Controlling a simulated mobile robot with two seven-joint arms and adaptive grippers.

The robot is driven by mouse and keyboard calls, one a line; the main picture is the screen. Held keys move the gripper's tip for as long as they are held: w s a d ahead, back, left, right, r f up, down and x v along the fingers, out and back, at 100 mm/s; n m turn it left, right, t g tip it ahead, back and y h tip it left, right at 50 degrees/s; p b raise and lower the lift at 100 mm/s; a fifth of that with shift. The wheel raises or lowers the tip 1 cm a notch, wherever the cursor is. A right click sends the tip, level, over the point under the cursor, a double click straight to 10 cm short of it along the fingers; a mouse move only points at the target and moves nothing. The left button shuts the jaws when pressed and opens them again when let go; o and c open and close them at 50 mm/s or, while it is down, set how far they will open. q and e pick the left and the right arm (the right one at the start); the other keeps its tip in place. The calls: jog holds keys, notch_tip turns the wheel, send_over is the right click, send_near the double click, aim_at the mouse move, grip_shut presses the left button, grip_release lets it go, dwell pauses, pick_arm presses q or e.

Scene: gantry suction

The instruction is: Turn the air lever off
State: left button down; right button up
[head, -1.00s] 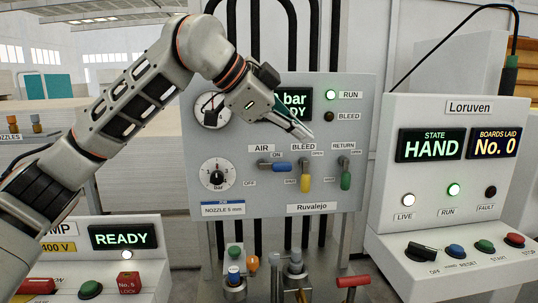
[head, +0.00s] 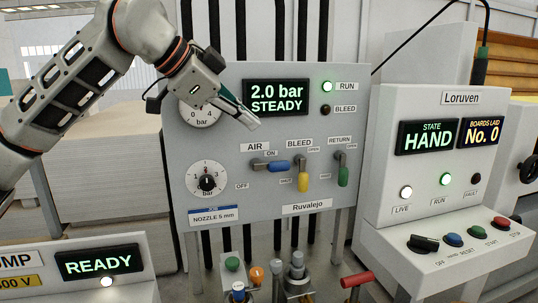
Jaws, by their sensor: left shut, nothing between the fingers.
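The air lever (head: 278,167) has a blue grip and sits on the grey Ruvalejo panel (head: 225,145) under the AIR label. Its grip points right, nearly level. An ON label (head: 271,154) is just above it and an OFF label (head: 242,186) is below and left of its pivot. My left gripper (head: 248,118) reaches in from the upper left, with its narrow fingers shut and empty. Its tips are above the AIR label and appear apart from the lever. My right gripper is out of view.
The yellow bleed lever (head: 303,181) and green return lever (head: 343,176) hang downward to the right of the air lever. A pressure display (head: 276,97) reads 2.0 bar STEADY. A dial knob (head: 207,182) is at left. The Loruven console (head: 380,170) stands at right.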

pick_arm(q)
jog(key=p, duration=0.3)
send_near(285, 163)
jog(key=d+r+x, duration=0.1)
jog(key=x, duration=0.4)
jog(key=shift+w+a+f, duration=0.15)
jog(key=shift+a+f, duration=0.35)
jog(key=shift+f, duration=0.05)
jog(key=shift+w+f, duration=0.1)
jog(key=shift+f, duration=0.05)
jog(key=shift+d, duration=0.1)
jog(key=shift+f, duration=0.15)
jog(key=shift+d, duration=0.1)
